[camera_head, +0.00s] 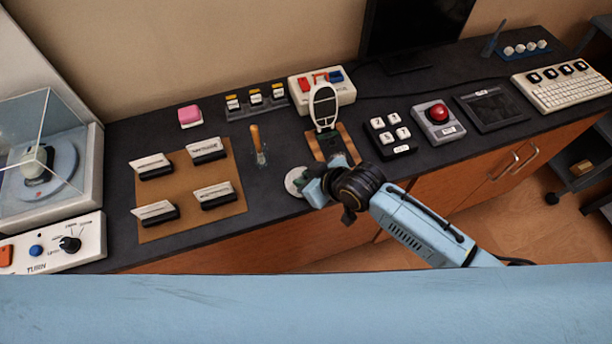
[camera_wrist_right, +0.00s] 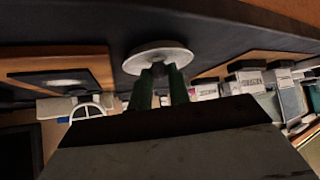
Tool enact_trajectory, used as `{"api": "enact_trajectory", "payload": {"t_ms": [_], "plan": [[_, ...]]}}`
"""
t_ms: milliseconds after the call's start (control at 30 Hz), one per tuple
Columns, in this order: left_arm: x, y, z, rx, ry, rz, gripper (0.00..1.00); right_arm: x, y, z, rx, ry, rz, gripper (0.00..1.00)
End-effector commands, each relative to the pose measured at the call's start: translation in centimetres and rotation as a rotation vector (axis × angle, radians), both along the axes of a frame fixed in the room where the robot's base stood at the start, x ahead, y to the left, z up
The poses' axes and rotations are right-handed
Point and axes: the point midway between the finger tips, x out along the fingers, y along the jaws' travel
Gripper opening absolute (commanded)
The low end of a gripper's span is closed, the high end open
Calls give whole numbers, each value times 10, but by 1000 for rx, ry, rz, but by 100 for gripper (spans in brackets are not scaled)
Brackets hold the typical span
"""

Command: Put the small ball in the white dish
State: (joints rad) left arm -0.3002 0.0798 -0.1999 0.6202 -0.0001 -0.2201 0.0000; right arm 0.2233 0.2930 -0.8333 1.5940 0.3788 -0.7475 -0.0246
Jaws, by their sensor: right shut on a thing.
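The white dish (camera_head: 293,181) is a small round plate near the front edge of the dark counter, left of my right gripper. My right gripper (camera_head: 305,183) is low at the dish and hides its right part. In the right wrist view the dish (camera_wrist_right: 150,50) lies just beyond the two green fingertips (camera_wrist_right: 161,72). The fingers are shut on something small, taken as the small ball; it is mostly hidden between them. I cannot tell whether it touches the dish. My left gripper is in neither view.
A standing oval device (camera_head: 324,106) on a wooden base is just behind my gripper. A key pad (camera_head: 390,134) and red button box (camera_head: 439,122) are right.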

Motion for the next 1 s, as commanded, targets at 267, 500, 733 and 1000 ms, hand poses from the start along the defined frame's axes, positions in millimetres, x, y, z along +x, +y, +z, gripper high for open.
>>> {"api": "enact_trajectory", "payload": {"t_ms": [267, 500, 733, 1000], "plan": [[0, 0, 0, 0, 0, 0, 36, 0, 0, 0, 0, 0, 0, 21], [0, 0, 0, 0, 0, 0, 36, 0, 0, 0, 0, 0, 0, 44], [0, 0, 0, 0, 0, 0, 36, 0, 0, 0, -1, 1, 0, 57], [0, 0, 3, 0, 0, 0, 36, 0, 0, 3, -1, 1, 0, 57]]}}
